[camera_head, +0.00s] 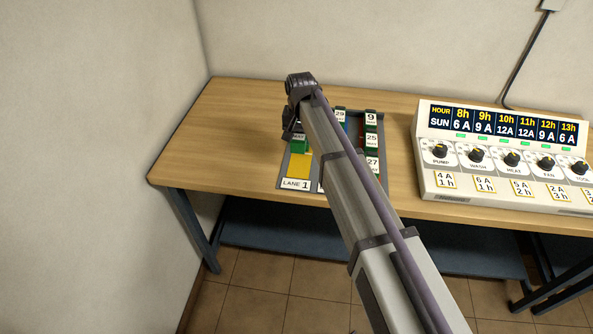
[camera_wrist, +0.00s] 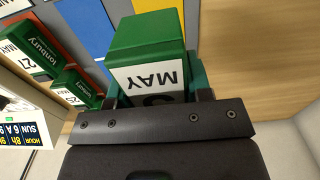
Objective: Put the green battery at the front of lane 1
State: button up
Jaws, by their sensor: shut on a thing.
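The green battery (camera_wrist: 148,40) has a white label reading MAY, upside down in the wrist view. My gripper (camera_wrist: 157,88) is shut on it, with a finger at each side. In the head view the green battery (camera_head: 299,146) shows below my dark gripper (camera_head: 294,130), over lane 1. The bare yellow floor of lane 1 (camera_head: 299,166) shows between the battery and the LANE 1 sign (camera_head: 295,184) at the near edge. I cannot tell whether the battery touches the lane floor. My arm hides most of the middle lane and the far part of lane 1.
Other batteries with numbered labels, such as one marked 27 (camera_head: 372,163) and one marked 25 (camera_head: 371,139), stand in the right lane. A control panel with knobs (camera_head: 505,155) stands further right. The wooden table (camera_head: 225,120) is clear on the left, beside a wall.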

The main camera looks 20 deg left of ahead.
jog(key=b, duration=0.7)
send_over(300, 165)
notch_tip(300, 165, down, 7)
jog(key=shift+a+r, duration=0.1)
jog(key=shift+f+b, duration=1.75)
jog(key=shift+f, duration=0.15)
grip_shut()
jog(key=o, duration=1.3)
grip_release()
notch_tip(300, 165, up, 13)
jog(key=p, duration=1.2)
jog(key=shift+f+p, duration=0.1)
jog(key=shift+p, duration=0.3)
jog(key=shift+f, duration=0.1)
jog(key=shift+f, duration=0.1)
